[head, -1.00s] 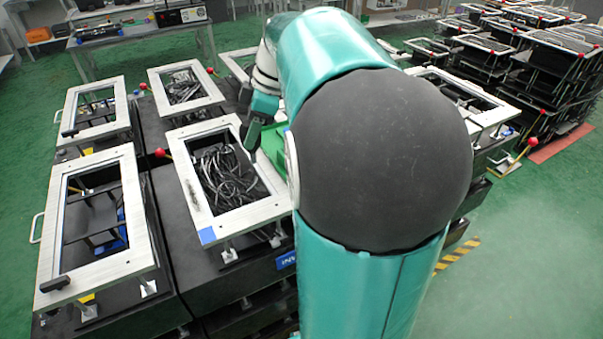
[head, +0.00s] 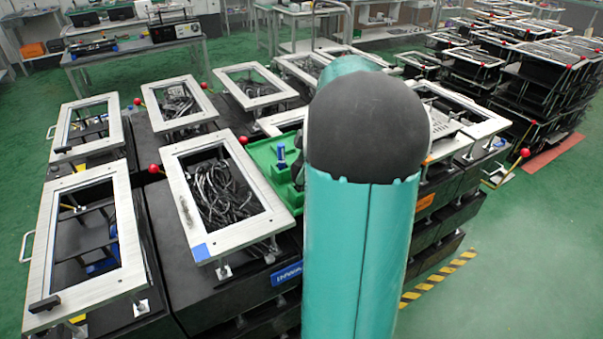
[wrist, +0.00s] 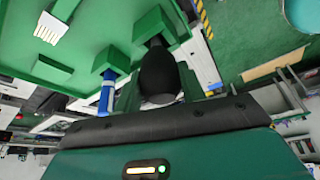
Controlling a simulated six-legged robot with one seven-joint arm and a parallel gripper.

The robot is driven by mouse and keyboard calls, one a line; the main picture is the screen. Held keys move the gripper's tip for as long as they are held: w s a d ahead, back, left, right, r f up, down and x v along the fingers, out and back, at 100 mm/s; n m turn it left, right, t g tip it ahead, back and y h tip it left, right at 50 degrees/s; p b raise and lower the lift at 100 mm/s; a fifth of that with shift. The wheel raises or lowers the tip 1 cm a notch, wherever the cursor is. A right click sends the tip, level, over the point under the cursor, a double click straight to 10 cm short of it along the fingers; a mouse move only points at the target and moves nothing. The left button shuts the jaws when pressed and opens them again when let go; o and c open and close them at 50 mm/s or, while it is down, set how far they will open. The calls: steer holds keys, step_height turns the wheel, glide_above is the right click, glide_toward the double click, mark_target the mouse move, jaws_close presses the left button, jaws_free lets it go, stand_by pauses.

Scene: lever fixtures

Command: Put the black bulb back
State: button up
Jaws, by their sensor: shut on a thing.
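The black bulb (wrist: 159,72) shows in the wrist view, dark and rounded, against the green tray (wrist: 100,30) with its narrow end at a green holder block. I cannot tell whether it is seated in the holder. My gripper (wrist: 158,100) is shut on the bulb; its dark edge and green housing fill the bottom of the wrist view and hide the fingertips. In the head view the green tray (head: 262,152) lies left of my arm, which hides the bulb and most of my gripper.
A blue item (wrist: 105,92) stands in a neighbouring holder, left of the bulb. A white item (wrist: 50,27) lies in the tray's corner. Metal-framed fixtures (head: 188,215) with red-knobbed levers (head: 243,139) surround the tray. Green floor is open at right.

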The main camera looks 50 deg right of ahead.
steer(key=shift+a+f, duration=0.1)
steer(key=shift+f, duration=0.75)
steer(key=o, duration=0.7)
steer(key=shift+r, duration=0.1)
steer(key=v, duration=1.2)
steer(key=shift+a, duration=0.1)
steer(key=s+a+m+h, duration=0.1)
steer(key=a+m+h, duration=0.35)
steer(key=a, duration=2.35)
steer(key=s+a+f+m+t, duration=0.1)
steer(key=s+a, duration=0.1)
steer(key=a, duration=0.1)
steer(key=s+a+f+m, duration=0.1)
steer(key=s+a+m, duration=0.1)
steer(key=s+a+f+m+t+y, duration=0.1)
steer(key=s+a+m, duration=0.1)
steer(key=a, duration=0.1)
steer(key=shift+a+m+t, duration=0.25)
steer(key=shift+a+t, duration=0.05)
